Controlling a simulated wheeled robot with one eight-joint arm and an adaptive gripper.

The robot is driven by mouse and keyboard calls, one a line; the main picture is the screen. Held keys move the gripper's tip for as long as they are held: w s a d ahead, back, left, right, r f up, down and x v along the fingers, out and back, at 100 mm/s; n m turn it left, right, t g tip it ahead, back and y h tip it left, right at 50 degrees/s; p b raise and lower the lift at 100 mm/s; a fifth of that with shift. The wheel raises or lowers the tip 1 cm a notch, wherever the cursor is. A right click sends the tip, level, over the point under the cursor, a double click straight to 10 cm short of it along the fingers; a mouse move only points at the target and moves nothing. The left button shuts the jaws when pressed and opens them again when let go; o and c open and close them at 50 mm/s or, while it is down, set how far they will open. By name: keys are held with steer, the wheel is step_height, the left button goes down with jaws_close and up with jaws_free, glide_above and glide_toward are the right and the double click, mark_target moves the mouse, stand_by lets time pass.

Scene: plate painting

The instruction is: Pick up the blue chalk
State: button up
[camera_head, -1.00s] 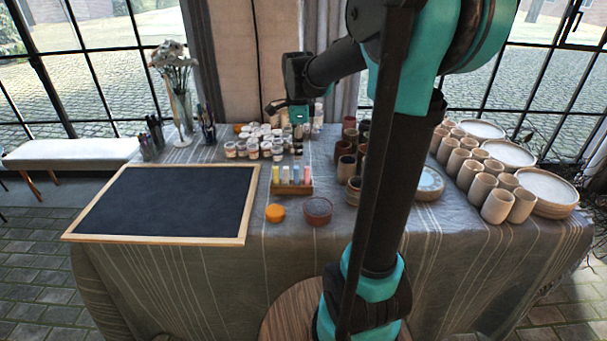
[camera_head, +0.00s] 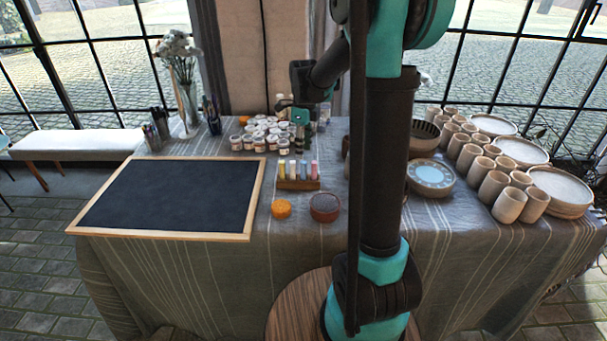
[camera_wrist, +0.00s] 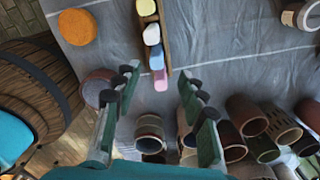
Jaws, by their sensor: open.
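The blue chalk (camera_head: 303,169) stands in a small wooden holder (camera_head: 298,185) near the middle of the table, between a white chalk (camera_head: 292,169) and a pink chalk (camera_head: 314,169). A yellow chalk (camera_head: 282,169) is at the left end. In the wrist view the blue chalk (camera_wrist: 157,56) lies just beyond my fingertips, with the pink chalk (camera_wrist: 160,80) closer, between them in the picture. My gripper (camera_wrist: 159,82) is open and empty. In the head view my gripper (camera_head: 300,130) hangs above and behind the holder, apart from the chalks.
A black board (camera_head: 170,197) lies left of the holder. An orange round piece (camera_head: 281,209) and a dark red bowl (camera_head: 324,208) sit in front. Paint jars (camera_head: 268,135) stand behind. Cups (camera_head: 492,187) and plates (camera_head: 560,187) fill the right side.

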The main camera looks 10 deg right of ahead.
mark_target(303, 162)
steer(key=shift+s+a+f, duration=0.1)
steer(key=shift+f, duration=1.7)
steer(key=shift+s+f, duration=0.1)
steer(key=shift+f, duration=1.7)
jaws_close()
